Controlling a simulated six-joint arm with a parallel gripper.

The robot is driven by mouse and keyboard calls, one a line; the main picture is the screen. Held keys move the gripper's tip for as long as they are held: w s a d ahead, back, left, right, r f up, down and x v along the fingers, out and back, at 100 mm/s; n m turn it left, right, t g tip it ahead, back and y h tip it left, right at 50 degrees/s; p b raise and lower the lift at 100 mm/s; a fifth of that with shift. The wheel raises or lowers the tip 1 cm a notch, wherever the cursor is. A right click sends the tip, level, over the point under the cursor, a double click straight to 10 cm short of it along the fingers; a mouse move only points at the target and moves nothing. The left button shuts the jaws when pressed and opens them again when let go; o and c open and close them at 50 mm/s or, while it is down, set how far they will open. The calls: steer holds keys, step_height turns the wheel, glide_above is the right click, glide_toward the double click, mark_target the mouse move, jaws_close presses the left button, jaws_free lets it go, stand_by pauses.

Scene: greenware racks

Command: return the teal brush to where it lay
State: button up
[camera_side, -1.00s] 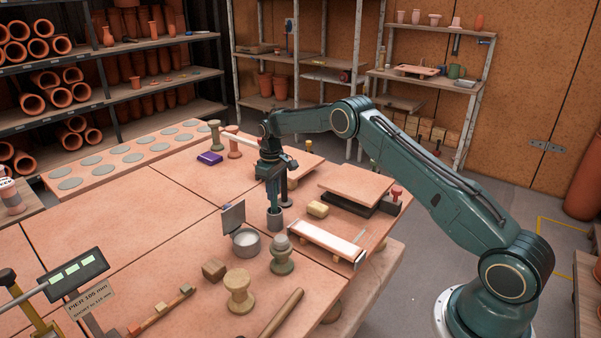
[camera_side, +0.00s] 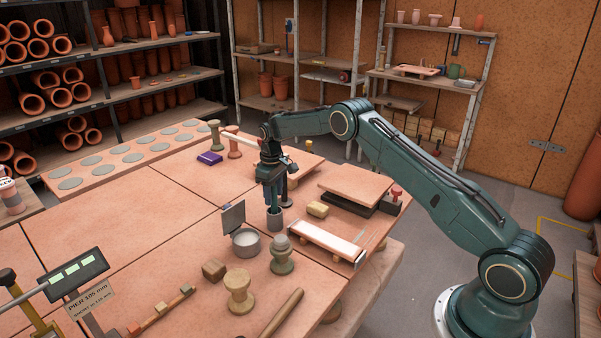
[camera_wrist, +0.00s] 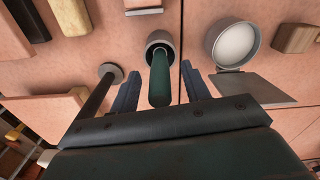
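The teal brush (camera_wrist: 160,82) stands handle-up in a small grey cup (camera_wrist: 158,44) in the wrist view. Its lower end is hidden inside the cup. My gripper (camera_wrist: 161,88) has one finger on each side of the handle, with a visible gap on both sides. In the side view the cup (camera_side: 274,223) stands on the table directly below my gripper (camera_side: 274,203), where the brush is hard to make out between the fingers.
A dark post on a round base (camera_wrist: 110,72) stands close to the left finger in the wrist view. A round tin (camera_wrist: 232,44) with an upright plate (camera_wrist: 250,88) is close on the right. A sponge (camera_side: 317,209) and a pale strip on a board (camera_side: 327,241) lie to the right in the side view.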

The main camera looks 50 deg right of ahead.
steer(key=shift+r, duration=0.1)
step_height(320, 180, up, 13)
steer(key=shift+f, duration=0.2)
steer(key=shift+r, duration=0.55)
steer(key=s+a+r+t, duration=0.1)
steer(key=s+a+r, duration=0.2)
steer(key=s+r, duration=0.35)
steer(key=s+a+r+m+t, duration=0.1)
steer(key=s+a+r, duration=0.3)
steer(key=s+r, duration=0.25)
steer(key=s+a+r+t, duration=0.1)
steer(key=s+a+r, duration=0.2)
steer(key=s+r, duration=0.35)
steer(key=s+a+f+t, duration=0.1)
steer(key=s+a+f, duration=0.1)
steer(key=s, duration=1)
steer(key=s+a+f+t, duration=0.1)
steer(key=s+a+f, duration=0.2)
steer(key=s, duration=0.9)
steer(key=shift+s+m+t, duration=0.3)
steer(key=shift+s+m, duration=0.05)
steer(key=shift+m, duration=0.05)
